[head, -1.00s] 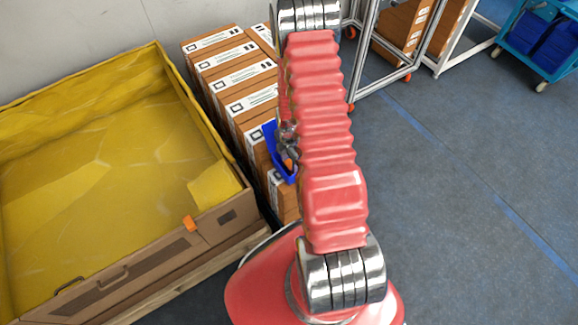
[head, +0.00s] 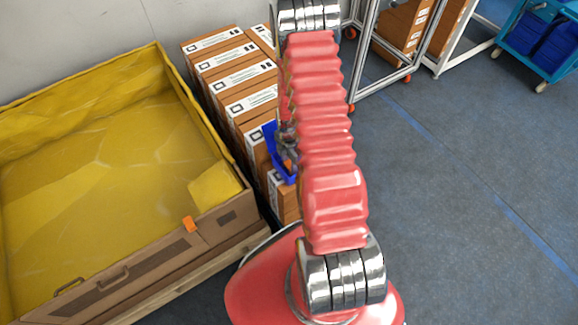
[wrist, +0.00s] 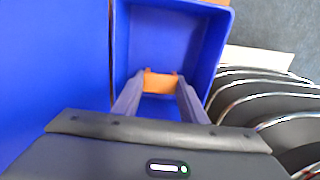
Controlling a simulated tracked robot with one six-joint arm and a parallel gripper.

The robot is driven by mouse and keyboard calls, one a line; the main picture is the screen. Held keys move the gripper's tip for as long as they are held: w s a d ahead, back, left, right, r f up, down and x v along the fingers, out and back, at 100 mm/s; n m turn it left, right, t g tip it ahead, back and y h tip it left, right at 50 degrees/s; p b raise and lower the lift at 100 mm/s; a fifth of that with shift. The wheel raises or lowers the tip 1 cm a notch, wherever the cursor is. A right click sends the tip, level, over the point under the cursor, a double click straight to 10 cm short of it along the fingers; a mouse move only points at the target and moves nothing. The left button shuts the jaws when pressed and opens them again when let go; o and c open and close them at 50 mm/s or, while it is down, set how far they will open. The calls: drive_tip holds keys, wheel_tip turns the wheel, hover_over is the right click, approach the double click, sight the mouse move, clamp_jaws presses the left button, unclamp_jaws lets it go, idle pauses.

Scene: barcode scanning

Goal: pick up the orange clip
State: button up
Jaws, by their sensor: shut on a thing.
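In the wrist view my gripper (wrist: 161,86) reaches down into a blue bin (wrist: 217,50). Its two fingers are shut on an orange clip (wrist: 160,80), which lies crosswise between the fingertips. I cannot tell whether the clip still touches the bin floor. In the head view the blue bin (head: 270,140) and my gripper (head: 288,146) are mostly hidden behind my red arm. Another small orange piece, looking like a clip (head: 190,223), sits on the front rim of the yellow-lined crate.
A large crate with yellow lining (head: 110,170) stands at the left. A row of brown boxes with white labels (head: 240,78) stands beside it. A metal rack (head: 385,85) and a blue cart (head: 540,45) stand behind at the right. The blue-grey floor (head: 460,200) at the right is clear.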

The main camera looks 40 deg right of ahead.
drive_tip(key=shift+r, duration=0.15)
wheel_tip(320, 180, up, 10)
idle(0.7)
idle(0.6)
wheel_tip(320, 180, up, 6)
drive_tip(key=m, duration=1.3)
hover_over(287, 166)
drive_tip(key=w+a, duration=0.3)
drive_tip(key=w+a+r+m, duration=0.2)
drive_tip(key=w+a+r, duration=0.3)
drive_tip(key=a+r, duration=0.3)
drive_tip(key=w+a+r+m, duration=0.2)
drive_tip(key=w+a+r, duration=0.3)
drive_tip(key=a+r, duration=0.2)
drive_tip(key=shift+w+a+r, duration=0.2)
drive_tip(key=shift+a+r, duration=0.2)
drive_tip(key=shift+a, duration=0.8)
